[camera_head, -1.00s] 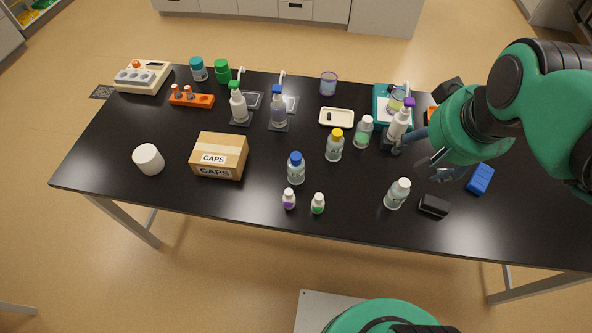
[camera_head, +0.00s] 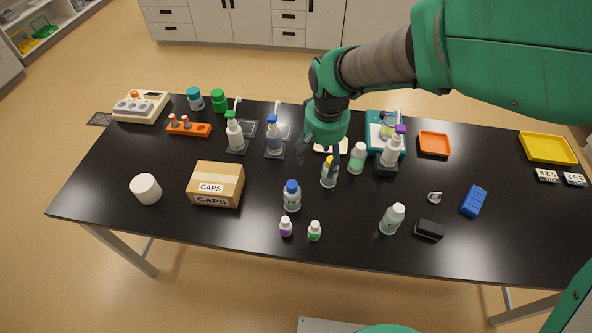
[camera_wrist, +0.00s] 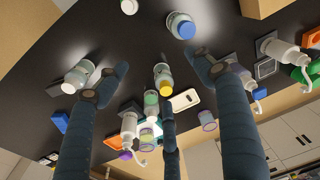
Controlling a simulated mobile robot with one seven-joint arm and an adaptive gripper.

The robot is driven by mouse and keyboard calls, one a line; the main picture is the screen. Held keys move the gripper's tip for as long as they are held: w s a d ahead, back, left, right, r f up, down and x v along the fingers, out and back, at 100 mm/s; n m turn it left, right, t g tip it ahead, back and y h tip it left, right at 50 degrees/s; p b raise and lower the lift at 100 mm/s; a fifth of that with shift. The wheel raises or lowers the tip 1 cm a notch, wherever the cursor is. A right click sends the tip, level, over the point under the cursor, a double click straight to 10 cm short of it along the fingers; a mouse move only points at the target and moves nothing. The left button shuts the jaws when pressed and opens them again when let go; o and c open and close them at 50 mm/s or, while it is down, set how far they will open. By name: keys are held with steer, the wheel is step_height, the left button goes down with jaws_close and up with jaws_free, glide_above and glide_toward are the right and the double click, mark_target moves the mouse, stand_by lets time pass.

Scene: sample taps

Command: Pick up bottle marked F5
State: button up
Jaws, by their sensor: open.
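No F5 marking is readable on any bottle. My gripper (camera_head: 321,152) is open and empty, its fingers pointing down above the yellow-capped bottle (camera_head: 329,178). In the wrist view that bottle (camera_wrist: 163,77) appears between the spread fingers (camera_wrist: 158,75), with no clear contact. A blue-capped bottle (camera_head: 292,198) stands just in front and to the left. A green-labelled, white-capped bottle (camera_head: 357,160) stands close on the right. Another white-capped bottle (camera_head: 391,221) stands near the front edge. Two small bottles, one purple-labelled (camera_head: 286,228) and one green-labelled (camera_head: 314,232), stand at the front.
Pump bottles with green (camera_head: 235,135), blue (camera_head: 274,140) and purple (camera_head: 391,152) collars stand behind. A cream tray (camera_head: 318,149) is partly hidden by my gripper. A CAPS box (camera_head: 215,184) is at left. A black block (camera_head: 429,229) lies front right. The table's front left is mostly clear.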

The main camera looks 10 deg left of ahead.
steer(key=g, duration=0.1)
glide_above(292, 185)
steer(key=shift+n+h, duration=0.3)
step_height(292, 185, down, 9)
steer(key=shift+a+f+p, duration=0.1)
steer(key=shift+f+p, duration=0.1)
steer(key=shift+p, duration=0.1)
steer(key=shift+f+b, duration=0.5)
steer(key=shift+f, duration=3.8)
steer(key=shift+f, duration=0.15)
steer(key=shift+w+f+b, duration=0.2)
steer(key=shift+f+b, duration=0.2)
steer(key=shift+f, duration=2.1)
